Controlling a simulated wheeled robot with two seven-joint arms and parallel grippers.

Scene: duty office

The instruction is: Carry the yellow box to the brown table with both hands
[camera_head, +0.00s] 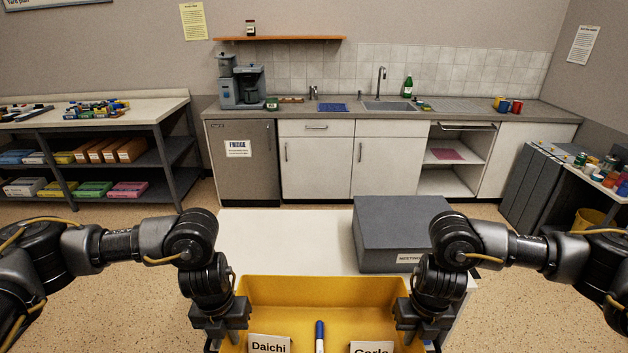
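The yellow box (320,291) is open-topped and sits low in the middle of the head view, its near part cut off by the bottom edge. Inside it are a white card reading Daichi (268,344), a blue-capped marker (320,336) and a second name card (371,347). My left gripper (222,338) is at the box's left side wall and my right gripper (424,335) is at its right side wall. Both point down at the rim. Their fingertips are partly hidden, so whether they are closed on the walls is unclear. No brown table is clearly visible.
A white table (285,236) lies just beyond the box, with a large grey box (399,226) on its right part. Farther back are a kitchen counter (360,109), a shelf unit (100,141) at left and a cluttered side table (590,178) at right. Speckled floor (150,240) is open between.

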